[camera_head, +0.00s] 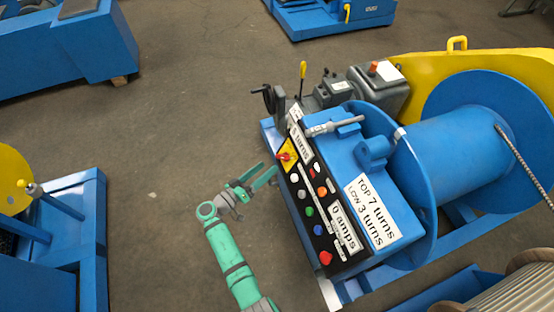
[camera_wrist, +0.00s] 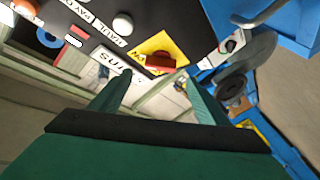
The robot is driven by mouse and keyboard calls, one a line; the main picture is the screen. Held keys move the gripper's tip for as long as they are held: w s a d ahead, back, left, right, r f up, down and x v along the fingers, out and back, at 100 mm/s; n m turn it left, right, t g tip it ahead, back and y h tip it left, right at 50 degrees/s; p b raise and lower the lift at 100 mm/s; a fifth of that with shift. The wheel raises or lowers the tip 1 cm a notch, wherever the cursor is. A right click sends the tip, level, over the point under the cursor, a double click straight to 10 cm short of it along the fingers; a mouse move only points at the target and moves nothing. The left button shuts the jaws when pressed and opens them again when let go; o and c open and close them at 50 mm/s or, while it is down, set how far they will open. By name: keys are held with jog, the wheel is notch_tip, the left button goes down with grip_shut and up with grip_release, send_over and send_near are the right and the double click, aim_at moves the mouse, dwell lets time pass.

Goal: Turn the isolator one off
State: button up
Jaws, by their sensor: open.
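The isolator is a red rotary handle on a yellow square plate (camera_head: 285,156), at the upper end of the black control panel (camera_head: 303,206) on the blue winch. In the wrist view the red handle (camera_wrist: 160,58) lies just beyond the fingertips, roughly between them, with the yellow plate (camera_wrist: 150,45) around it. My gripper (camera_head: 263,173) is open and empty, left of the panel. In the wrist view its fingers (camera_wrist: 157,76) stand apart with a gap to the handle; I see no contact. The lettering on the yellow plate is too small to read.
Several coloured buttons, including a white one (camera_wrist: 122,24) and a red one (camera_head: 325,258), sit on the same panel. A grey lever mechanism (camera_head: 270,97) stands beyond its upper end. The floor (camera_head: 170,120) left of the winch is clear; a blue machine (camera_head: 80,200) stands farther left.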

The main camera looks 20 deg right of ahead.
aim_at(279, 157)
jog(key=x, duration=0.7)
jog(key=shift+c, duration=0.4)
jog(key=c, duration=1)
